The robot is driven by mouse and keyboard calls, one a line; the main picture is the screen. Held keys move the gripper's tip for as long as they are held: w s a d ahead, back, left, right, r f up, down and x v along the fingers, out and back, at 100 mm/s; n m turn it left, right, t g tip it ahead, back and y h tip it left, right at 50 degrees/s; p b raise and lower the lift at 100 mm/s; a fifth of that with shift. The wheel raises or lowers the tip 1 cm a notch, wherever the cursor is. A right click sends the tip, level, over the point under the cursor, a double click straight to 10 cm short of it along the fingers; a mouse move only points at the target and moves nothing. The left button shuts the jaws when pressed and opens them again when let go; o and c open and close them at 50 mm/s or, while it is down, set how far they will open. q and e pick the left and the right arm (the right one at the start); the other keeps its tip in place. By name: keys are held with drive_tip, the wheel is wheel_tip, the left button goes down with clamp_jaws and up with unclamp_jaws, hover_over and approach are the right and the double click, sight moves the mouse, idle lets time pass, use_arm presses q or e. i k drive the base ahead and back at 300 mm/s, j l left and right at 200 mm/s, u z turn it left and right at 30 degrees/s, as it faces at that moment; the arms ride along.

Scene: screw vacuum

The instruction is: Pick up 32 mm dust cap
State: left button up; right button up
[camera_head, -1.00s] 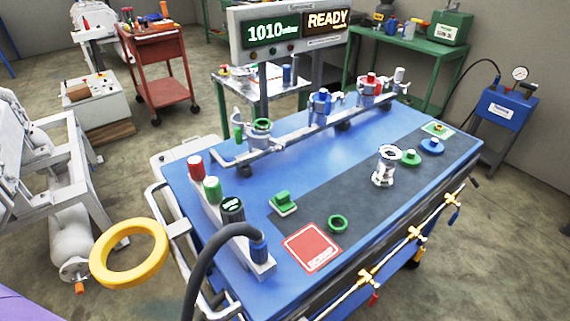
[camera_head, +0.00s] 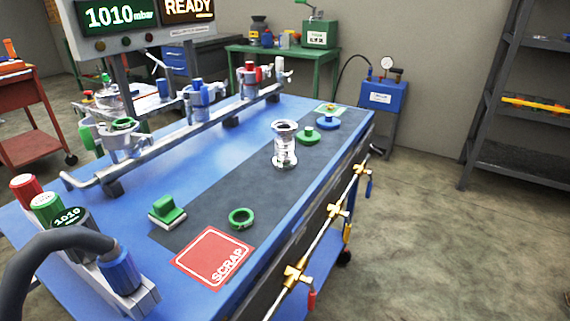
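No size marking is legible, so I cannot tell which piece is the 32 mm dust cap. A green knobbed cap (camera_head: 308,136) and a blue knobbed cap (camera_head: 328,122) lie side by side on the dark mat (camera_head: 225,185) toward the far end of the bench. A silver flanged fitting (camera_head: 285,146) stands upright between these pieces and the caps. Neither of my grippers is in view.
A red SCRAP square (camera_head: 212,258) lies at the near edge. A pipe manifold (camera_head: 170,138) with valves runs along the left of the blue bench (camera_head: 150,190). Coloured canisters (camera_head: 47,208) and a grey hose (camera_head: 50,240) stand front left. Floor right of the bench is clear.

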sight(308, 137)
drive_tip(key=i+l+u, duration=0.1)
drive_tip(key=l, duration=0.85)
drive_tip(key=i+l+u, duration=0.35)
drive_tip(key=i+l, duration=0.45)
drive_tip(key=i, duration=0.25)
drive_tip(key=j+u, duration=0.05)
drive_tip(key=j, duration=0.05)
